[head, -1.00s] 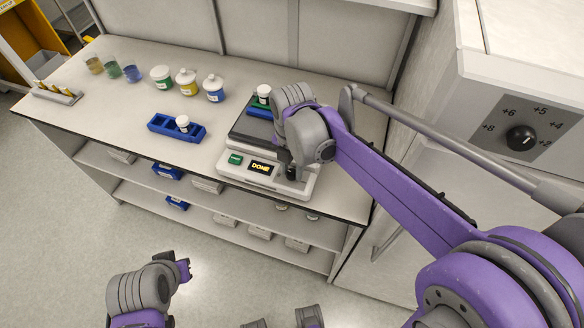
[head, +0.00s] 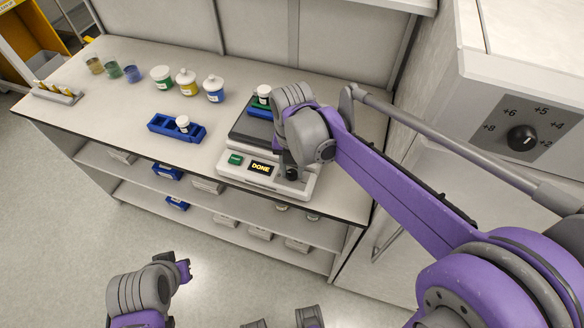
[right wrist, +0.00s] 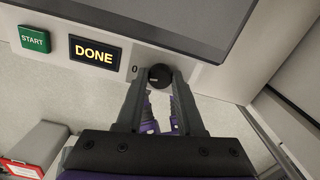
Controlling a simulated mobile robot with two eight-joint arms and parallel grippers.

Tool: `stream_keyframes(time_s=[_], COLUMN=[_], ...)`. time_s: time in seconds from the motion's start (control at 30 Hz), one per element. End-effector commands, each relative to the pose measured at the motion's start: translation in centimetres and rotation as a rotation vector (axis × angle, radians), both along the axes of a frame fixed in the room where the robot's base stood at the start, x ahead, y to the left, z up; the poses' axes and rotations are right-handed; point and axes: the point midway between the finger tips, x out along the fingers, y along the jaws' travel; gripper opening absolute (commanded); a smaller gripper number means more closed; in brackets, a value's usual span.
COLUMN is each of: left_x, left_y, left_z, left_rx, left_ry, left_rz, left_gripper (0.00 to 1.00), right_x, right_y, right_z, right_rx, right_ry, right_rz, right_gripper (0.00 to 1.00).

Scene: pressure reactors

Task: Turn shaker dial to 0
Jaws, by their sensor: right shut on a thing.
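The shaker (head: 227,170) stands on the bench with a dark platform, a green START button (right wrist: 33,39) and a display (right wrist: 95,53) reading DONE. Its black dial (head: 291,174) is at the right of the front panel. In the right wrist view the dial (right wrist: 160,74) sits between the fingertips of my right gripper (right wrist: 159,82), which is shut on it. A 0 mark (right wrist: 135,69) is printed left of the dial; I cannot tell exactly where its pointer points. My left gripper (head: 184,270) is low, away from the bench; its jaws are unclear.
A blue rack (head: 165,127) and several jars and beakers stand left on the bench (head: 110,85). A cabinet with another dial (head: 521,138) is at right.

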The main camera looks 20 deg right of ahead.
Motion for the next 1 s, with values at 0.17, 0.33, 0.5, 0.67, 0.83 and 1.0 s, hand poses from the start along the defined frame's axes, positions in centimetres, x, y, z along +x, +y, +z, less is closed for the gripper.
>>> stream_keyframes(time_s=[0.17,0.33,0.5,0.67,0.83,1.0], left_x=[0.0,0.0,0.0,0.0,0.1,0.2], left_y=[0.0,0.0,0.0,0.0,0.0,0.0], left_z=[0.0,0.0,0.0,0.0,0.3,0.6], left_rx=[0.000,0.000,0.000,0.000,0.000,0.000], left_ry=[0.000,0.000,0.000,0.000,-0.001,-0.003], left_rz=[0.000,0.000,0.000,0.000,0.000,0.000], left_gripper=[0.00,0.00,0.00,0.00,0.00,0.00], right_x=[0.1,0.0,0.0,0.0,0.0,0.0], right_y=[0.0,0.0,0.0,0.0,0.0,0.0], right_z=[0.1,0.0,0.0,0.2,2.3,5.8], right_rx=[0.000,0.000,0.000,0.000,0.000,0.000], right_ry=[-0.001,-0.001,-0.001,0.000,-0.001,-0.001], right_rz=[0.000,0.000,-0.001,-0.001,-0.001,-0.001], right_gripper=[0.00,0.65,0.67,0.67,0.67,0.67])
